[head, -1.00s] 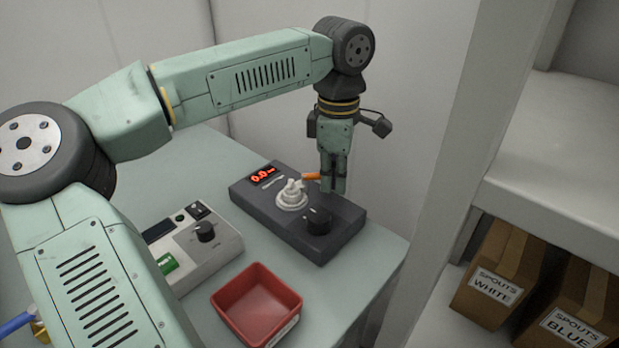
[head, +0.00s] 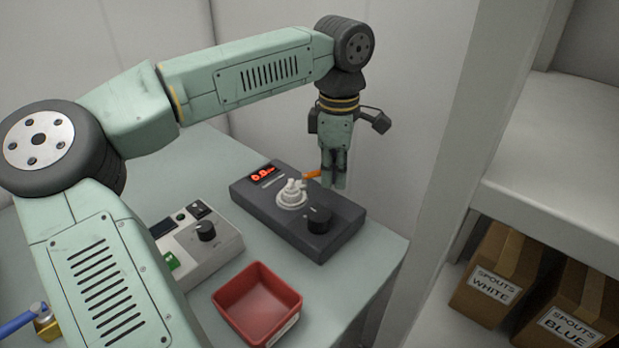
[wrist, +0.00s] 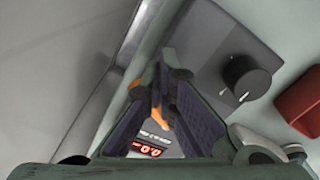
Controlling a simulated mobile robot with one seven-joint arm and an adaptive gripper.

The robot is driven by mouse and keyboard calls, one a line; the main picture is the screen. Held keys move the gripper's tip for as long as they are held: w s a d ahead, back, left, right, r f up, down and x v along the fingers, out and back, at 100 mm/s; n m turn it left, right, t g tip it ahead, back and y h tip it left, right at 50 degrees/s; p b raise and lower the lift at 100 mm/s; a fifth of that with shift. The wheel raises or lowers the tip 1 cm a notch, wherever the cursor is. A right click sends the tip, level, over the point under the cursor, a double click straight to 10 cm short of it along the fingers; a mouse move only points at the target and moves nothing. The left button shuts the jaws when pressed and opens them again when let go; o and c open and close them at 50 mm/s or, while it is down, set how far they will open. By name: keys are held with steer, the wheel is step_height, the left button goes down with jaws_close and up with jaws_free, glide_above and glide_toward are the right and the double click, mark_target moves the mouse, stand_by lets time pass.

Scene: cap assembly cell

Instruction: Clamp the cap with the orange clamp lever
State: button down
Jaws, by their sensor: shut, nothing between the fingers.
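The white cap (head: 291,193) sits upright on the dark test unit (head: 265,208), and part of it shows in the wrist view (wrist: 262,143). The orange clamp lever (head: 312,174) points out to the right of the cap. My gripper (head: 334,183) points down beside the lever's outer end, at the unit's far side. In the wrist view my gripper (wrist: 166,72) has its fingertips together with nothing held. Orange parts of the lever (wrist: 162,118) show behind and beside the fingers there. The fingers hide much of the lever, so I cannot tell whether they touch it.
The unit carries a black knob (head: 319,220) in front of the cap and a red lit display (head: 263,174). A grey control box (head: 205,245) and a red bin (head: 258,310) stand nearer on the table. A wall is close behind; shelves with boxes (head: 487,280) are on the right.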

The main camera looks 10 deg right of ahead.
steer(key=shift+w+d, duration=0.15)
steer(key=shift+w, duration=0.4)
steer(key=shift+w+p, duration=0.5)
steer(key=shift+w+r, duration=0.1)
steer(key=shift+w, duration=0.05)
stand_by(0.3)
steer(key=shift+r+p, duration=2.8)
steer(key=shift+r, duration=1.15)
